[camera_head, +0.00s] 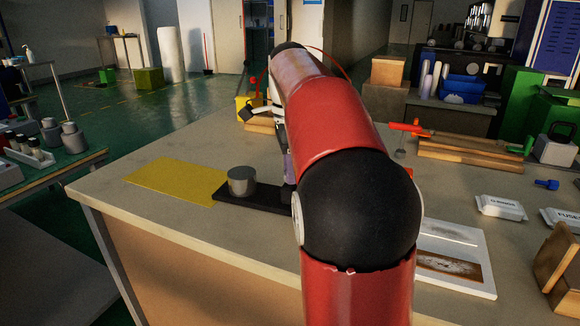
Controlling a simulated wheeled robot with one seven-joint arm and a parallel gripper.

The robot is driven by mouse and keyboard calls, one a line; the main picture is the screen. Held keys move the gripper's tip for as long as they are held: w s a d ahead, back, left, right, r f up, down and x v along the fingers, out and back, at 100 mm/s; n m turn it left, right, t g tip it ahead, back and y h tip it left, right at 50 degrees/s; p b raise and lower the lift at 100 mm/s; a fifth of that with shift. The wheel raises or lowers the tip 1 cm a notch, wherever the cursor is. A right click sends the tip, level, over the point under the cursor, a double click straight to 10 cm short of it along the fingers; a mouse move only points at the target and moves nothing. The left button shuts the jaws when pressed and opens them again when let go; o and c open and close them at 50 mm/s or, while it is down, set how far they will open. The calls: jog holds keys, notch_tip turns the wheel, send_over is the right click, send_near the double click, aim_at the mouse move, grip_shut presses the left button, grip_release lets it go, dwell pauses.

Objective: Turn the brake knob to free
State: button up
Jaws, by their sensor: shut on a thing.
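My red and black arm reaches away from me over the bench and covers the middle of the camera_head view. Only part of my gripper (268,108) shows, as white and black pieces at the arm's left edge. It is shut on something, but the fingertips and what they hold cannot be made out. A small yellow body (243,103) with a red part above it stands just left of the gripper. I cannot make out the brake knob or its setting. A black base plate (262,202) with a metal cylinder (241,181) on it runs behind my arm.
A yellow mat (165,178) lies left of the base plate on the bench (150,214). To the right are a wooden rack (470,153) with red and green clamps, white fuse packets (501,207), a blue bolt (546,184) and a white panel (455,236). The bench's front left is clear.

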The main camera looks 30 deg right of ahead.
jog(key=m, duration=1.2)
jog(key=shift+m, duration=0.3)
dwell(0.4)
jog(key=o, duration=1)
jog(key=shift+r, duration=0.15)
notch_tip(320, 180, up, 8)
jog(key=shift+f, duration=0.2)
